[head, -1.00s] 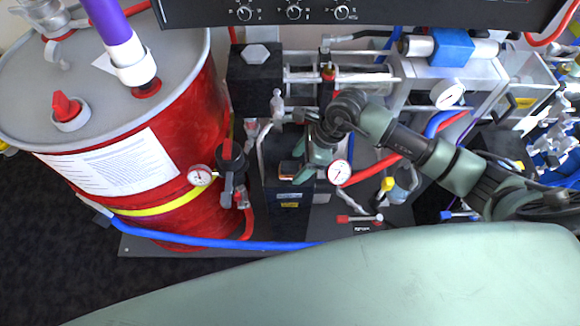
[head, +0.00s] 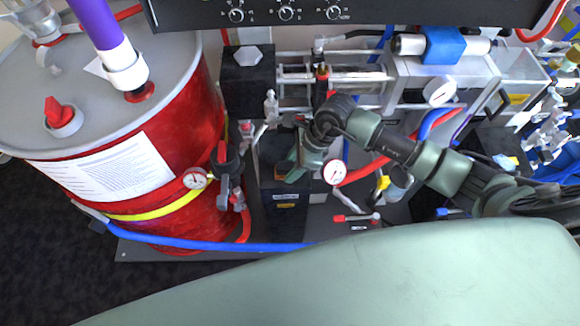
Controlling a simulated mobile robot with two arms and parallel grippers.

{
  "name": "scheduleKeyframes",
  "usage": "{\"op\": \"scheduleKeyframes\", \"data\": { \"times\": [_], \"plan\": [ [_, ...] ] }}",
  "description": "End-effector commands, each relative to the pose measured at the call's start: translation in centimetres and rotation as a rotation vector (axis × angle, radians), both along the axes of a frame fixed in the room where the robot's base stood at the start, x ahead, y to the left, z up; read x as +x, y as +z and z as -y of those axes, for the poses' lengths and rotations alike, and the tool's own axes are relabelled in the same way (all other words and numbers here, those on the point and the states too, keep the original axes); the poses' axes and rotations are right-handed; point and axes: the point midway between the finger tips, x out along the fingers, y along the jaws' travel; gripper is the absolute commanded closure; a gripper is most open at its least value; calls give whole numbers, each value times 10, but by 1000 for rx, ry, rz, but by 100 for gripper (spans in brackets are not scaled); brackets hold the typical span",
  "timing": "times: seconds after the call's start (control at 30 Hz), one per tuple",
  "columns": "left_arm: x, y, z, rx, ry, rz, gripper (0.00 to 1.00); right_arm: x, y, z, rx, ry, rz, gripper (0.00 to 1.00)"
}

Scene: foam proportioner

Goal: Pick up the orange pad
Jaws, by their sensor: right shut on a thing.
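I cannot tell whether the pad is clear of the box top. My left gripper is not in view.
A red drum (head: 190,120) stands at the left, with a gauge (head: 196,178) and valve beside it. Another gauge (head: 334,172) is just right of my gripper. A blue hose (head: 200,243) runs along the front. A control panel (head: 380,12) overhangs the back.

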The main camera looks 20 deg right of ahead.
Motion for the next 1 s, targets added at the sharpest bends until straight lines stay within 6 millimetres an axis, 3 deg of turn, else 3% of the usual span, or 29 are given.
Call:
{"op": "scheduleKeyframes", "data": {
  "times": [0.1, 0.27, 0.8, 1.0],
  "plan": [
    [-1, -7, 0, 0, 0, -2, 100, 0, 3, 3, -2, 0, 2, 100],
    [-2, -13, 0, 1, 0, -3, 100, -9, 1, 27, -6, -1, -1, 100],
    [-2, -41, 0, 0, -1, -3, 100, -45, 1, 133, -6, -2, -3, 100],
    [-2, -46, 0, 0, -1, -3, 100, -54, 2, 160, -3, -1, -3, 100]
  ]
}}
